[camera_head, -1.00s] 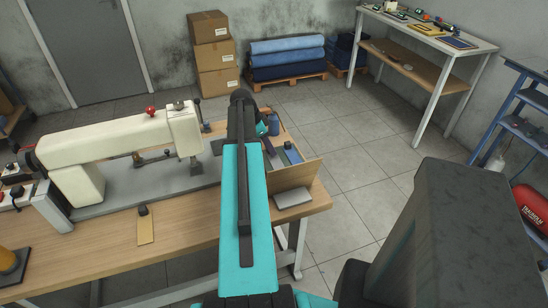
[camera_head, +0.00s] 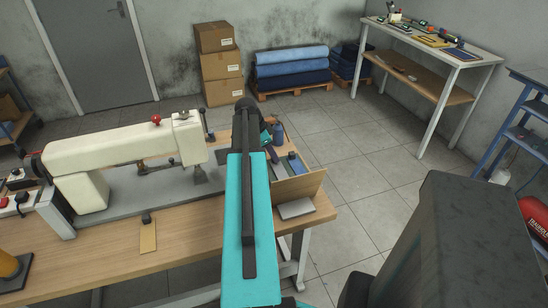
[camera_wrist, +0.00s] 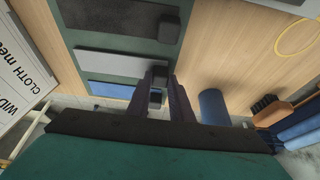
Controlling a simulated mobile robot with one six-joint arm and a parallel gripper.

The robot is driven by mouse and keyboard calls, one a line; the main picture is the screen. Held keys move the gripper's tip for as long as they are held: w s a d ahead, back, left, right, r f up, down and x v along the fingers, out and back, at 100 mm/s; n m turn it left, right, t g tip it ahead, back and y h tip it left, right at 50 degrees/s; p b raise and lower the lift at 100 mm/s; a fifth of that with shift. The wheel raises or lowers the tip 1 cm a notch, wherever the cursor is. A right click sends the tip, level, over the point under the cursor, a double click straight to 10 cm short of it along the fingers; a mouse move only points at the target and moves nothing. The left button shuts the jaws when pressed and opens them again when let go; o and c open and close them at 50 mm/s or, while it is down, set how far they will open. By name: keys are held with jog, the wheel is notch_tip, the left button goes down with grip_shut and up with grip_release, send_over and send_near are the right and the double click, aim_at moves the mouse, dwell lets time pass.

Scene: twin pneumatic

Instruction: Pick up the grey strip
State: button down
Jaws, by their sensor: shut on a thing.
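The grey strip (camera_wrist: 108,62) lies across the dark green board (camera_wrist: 126,33) in the wrist view, with a small dark knob at its right end. My gripper (camera_wrist: 160,77) is shut on that knob, its two dark fingers reaching up from the bottom of the view. A dark strip (camera_wrist: 112,14) with its own knob lies above the grey one, and a blue strip (camera_wrist: 110,90) lies below it. I cannot tell whether the grey strip is off the board. In the head view my turquoise arm hides the fingertips.
A white sewing machine (camera_head: 125,153) stands left of my arm on the wooden table (camera_head: 190,228). A tan strip with a knob (camera_head: 148,237) lies at the table's front. An upright wooden panel (camera_head: 299,187) is at the right. A blue cylinder (camera_wrist: 213,107) stands beside my gripper.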

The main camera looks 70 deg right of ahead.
notch_tip(320, 180, up, 10)
jog(key=b, duration=0.1)
jog(key=shift+f+b, duration=0.2)
jog(key=shift+b, duration=0.15)
dwell(0.8)
